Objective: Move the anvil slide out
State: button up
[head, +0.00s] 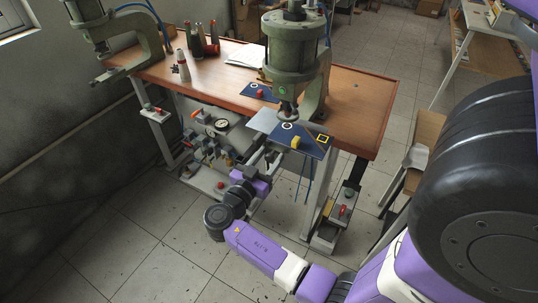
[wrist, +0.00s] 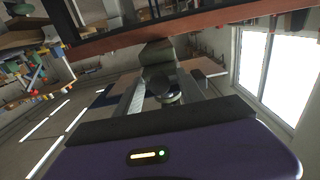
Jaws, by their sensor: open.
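A green pneumatic press (head: 297,55) stands at the front edge of the wooden table. Below its ram, a grey metal plate (head: 262,121), which looks like the anvil slide, sits beside a blue panel (head: 314,148) with a yellow knob (head: 295,142). I cannot tell for sure which part is the slide. My gripper (head: 270,155) is open, just below and in front of the table edge, close under the plate and panel. In the wrist view my gripper (wrist: 165,90) points toward a dark block (wrist: 157,54) and a round metal part (wrist: 168,97). Contact cannot be made out.
The wooden table (head: 358,105) is bare at its right end. A second press (head: 130,35) stands at its left, with several bottles and cones between. Red-handled gear (head: 342,211) stands below right. Floor in front is free.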

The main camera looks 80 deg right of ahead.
grip_shut()
dwell(1.5)
